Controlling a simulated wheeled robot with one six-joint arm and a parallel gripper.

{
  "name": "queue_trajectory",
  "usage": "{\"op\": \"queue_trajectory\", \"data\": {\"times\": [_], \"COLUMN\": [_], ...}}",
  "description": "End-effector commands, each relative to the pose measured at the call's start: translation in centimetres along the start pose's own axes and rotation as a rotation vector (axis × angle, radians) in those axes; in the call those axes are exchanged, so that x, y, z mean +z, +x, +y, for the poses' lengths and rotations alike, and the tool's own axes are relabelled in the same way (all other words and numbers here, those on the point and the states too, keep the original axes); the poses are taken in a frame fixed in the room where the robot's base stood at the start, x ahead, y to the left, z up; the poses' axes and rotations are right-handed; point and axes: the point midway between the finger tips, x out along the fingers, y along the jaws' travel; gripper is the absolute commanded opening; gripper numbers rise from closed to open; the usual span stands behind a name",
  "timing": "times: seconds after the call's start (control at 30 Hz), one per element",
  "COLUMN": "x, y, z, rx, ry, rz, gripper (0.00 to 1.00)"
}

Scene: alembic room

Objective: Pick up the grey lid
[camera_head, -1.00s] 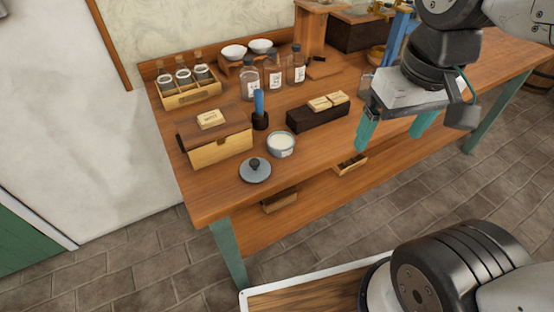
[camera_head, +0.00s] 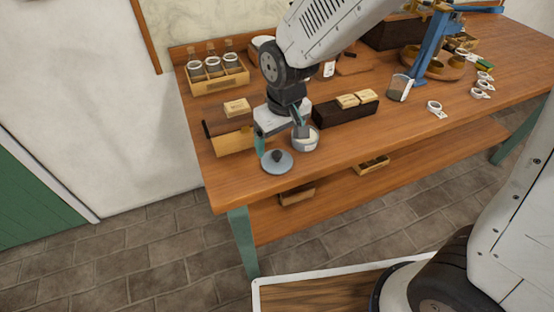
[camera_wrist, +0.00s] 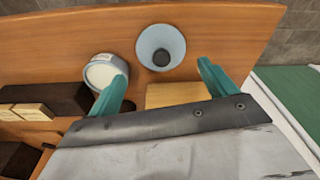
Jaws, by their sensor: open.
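The grey lid (camera_head: 277,161) is a round disc with a dark knob, lying on the wooden table near its front left corner. In the wrist view the lid (camera_wrist: 161,47) lies beyond the fingertips, roughly between their lines. My gripper (camera_head: 281,145) is above the table just behind the lid, its teal fingers pointing down. In the wrist view my gripper (camera_wrist: 163,82) is open with nothing between the fingers. A grey pot with white contents (camera_head: 306,139) stands right of the lid. The pot (camera_wrist: 103,72) shows close to the left finger in the wrist view.
A wooden box (camera_head: 232,139) stands left of my gripper. A dark block with pale bars (camera_head: 345,109) is behind the pot. A jar rack (camera_head: 217,75) stands at the back left. The table front around the lid is clear.

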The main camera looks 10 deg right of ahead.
Motion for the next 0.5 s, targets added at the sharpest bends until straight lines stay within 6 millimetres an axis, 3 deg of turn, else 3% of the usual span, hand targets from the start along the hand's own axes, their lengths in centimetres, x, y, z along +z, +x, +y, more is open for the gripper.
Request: {"op": "queue_trajectory", "data": {"times": [0.3, 0.5], "x": [0.1, 0.1], "y": [4.4, 5.9], "z": [-0.3, -0.3], "rx": [0.0, 0.0], "ry": [0.001, 0.001], "rz": [-0.004, 0.0], "gripper": [0.84, 0.84]}}
